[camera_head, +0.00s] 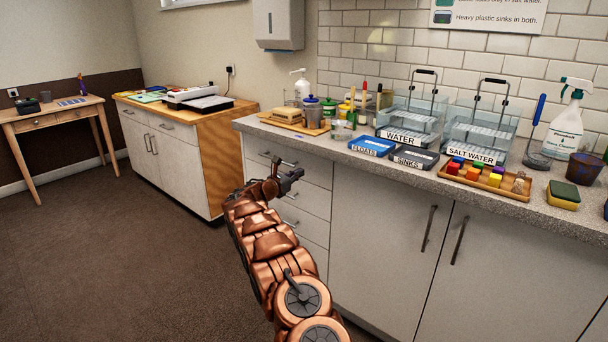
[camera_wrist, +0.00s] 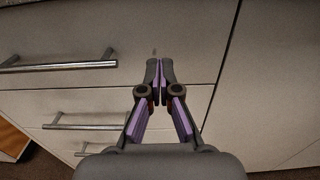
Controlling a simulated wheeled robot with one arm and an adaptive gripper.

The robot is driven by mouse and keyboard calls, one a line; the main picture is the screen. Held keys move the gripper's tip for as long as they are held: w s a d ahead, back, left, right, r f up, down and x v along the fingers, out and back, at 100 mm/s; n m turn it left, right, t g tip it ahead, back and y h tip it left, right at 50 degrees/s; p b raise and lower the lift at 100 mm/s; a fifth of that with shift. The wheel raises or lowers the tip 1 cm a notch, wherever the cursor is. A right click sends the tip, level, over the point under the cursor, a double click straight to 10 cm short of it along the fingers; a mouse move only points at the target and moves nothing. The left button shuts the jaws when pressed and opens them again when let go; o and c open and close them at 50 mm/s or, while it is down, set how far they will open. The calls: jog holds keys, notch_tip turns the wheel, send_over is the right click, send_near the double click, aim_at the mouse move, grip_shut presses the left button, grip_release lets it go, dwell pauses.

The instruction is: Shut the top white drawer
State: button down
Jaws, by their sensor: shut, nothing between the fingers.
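The top white drawer (camera_head: 317,170) is in the unit under the grey speckled worktop, left of the tall cupboard doors. Its front (camera_wrist: 150,25) fills the upper part of the wrist view, with a bar handle (camera_wrist: 60,66) to the left of my fingers. The front looks close to flush with the unit; I cannot tell whether a small gap is left. My gripper (camera_wrist: 160,66) is shut and empty, its fingertips pointing at the drawer front right of the handle. I cannot tell whether they touch it. In the head view my gripper (camera_head: 296,174) hides part of the drawers.
Lower drawers with bar handles (camera_wrist: 90,127) are below. Cupboard doors (camera_head: 385,240) are to the right. The worktop (camera_head: 335,143) holds a blue tray (camera_head: 372,146), a dark tray (camera_head: 414,159), water tanks and a wooden block tray (camera_head: 485,187). The floor (camera_head: 120,250) at left is clear.

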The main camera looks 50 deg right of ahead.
jog(key=a, duration=0.8)
jog(key=shift+s+a, duration=0.15)
jog(key=shift+s, duration=0.15)
jog(key=s+a+r+m+g+y, duration=0.25)
jog(key=s+a+m, duration=0.35)
jog(key=s, duration=0.4)
jog(key=s+a+r+m+g+y, duration=0.2)
jog(key=s+a+m+y, duration=0.2)
jog(key=s+a, duration=0.5)
jog(key=s+a+f+m+y, duration=0.35)
jog(key=s+a+y, duration=0.25)
jog(key=s+a, duration=1)
jog(key=s+a+f+m+y, duration=0.3)
jog(key=s+a+m+y, duration=0.2)
jog(key=s+a, duration=1.1)
notch_tip(320, 180, up, 22)
jog(key=w+a+t+p, duration=0.1)
jog(key=a+p, duration=0.1)
jog(key=p, duration=1.7)
jog(key=shift+w+a+f+p, duration=0.25)
jog(key=shift+w+a+p, duration=0.05)
jog(key=shift+a+p, duration=0.1)
jog(key=shift+t+y, duration=0.25)
